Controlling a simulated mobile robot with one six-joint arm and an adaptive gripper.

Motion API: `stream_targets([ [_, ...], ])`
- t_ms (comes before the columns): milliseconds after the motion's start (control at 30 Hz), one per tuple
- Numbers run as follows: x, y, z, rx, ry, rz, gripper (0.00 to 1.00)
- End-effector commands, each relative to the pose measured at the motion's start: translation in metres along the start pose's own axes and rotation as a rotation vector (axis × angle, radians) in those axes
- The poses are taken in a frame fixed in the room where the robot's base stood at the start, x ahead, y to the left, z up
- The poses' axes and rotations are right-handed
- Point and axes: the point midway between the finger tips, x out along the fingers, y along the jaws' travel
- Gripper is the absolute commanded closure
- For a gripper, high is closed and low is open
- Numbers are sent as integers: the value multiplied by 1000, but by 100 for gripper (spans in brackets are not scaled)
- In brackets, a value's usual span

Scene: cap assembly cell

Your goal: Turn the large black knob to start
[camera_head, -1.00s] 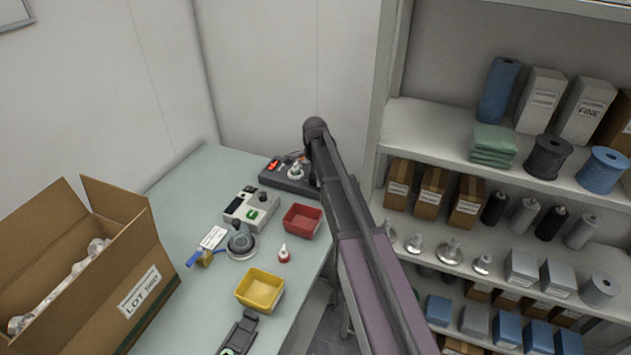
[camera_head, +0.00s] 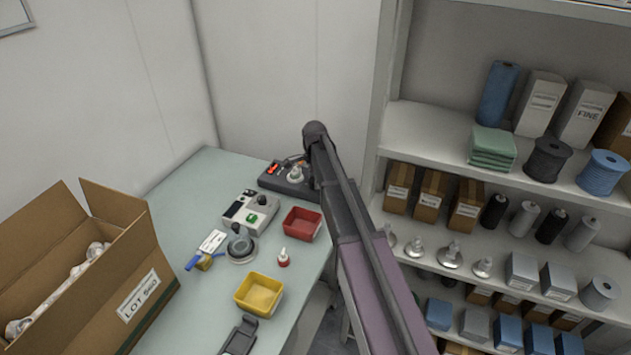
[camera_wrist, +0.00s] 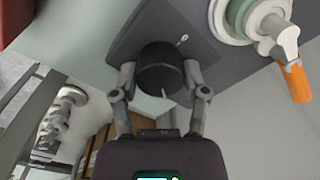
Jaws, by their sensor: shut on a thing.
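The large black knob (camera_wrist: 160,65) sits on a dark grey panel (camera_wrist: 130,35) in the wrist view. My gripper (camera_wrist: 159,78) has one finger on each side of the knob and is shut on it. A small pale mark shows on the panel just beyond the knob. In the head view, the dark machine (camera_head: 270,180) stands at the back of the bench, with orange-red controls and a pale round fitting on top. There my arm hides its right end, the knob and my gripper.
A pale fitting and an orange part (camera_wrist: 295,82) stand right of the knob in the wrist view. On the bench (camera_head: 190,200) are a grey control box (camera_head: 240,220), a red bin (camera_head: 302,237) and a yellow bin (camera_head: 243,305). A loaded shelf (camera_head: 450,150) stands right of my arm.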

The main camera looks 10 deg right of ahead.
Motion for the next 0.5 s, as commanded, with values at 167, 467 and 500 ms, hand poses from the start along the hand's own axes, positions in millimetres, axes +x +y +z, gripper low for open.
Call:
stream_targets([
  [167, 0, 4, 0, -40, 1, 8, 89],
  [467, 1, 5, 1, -210, -1, 9, 89],
  [500, 1, 5, 1, -242, -1, 9, 89],
])
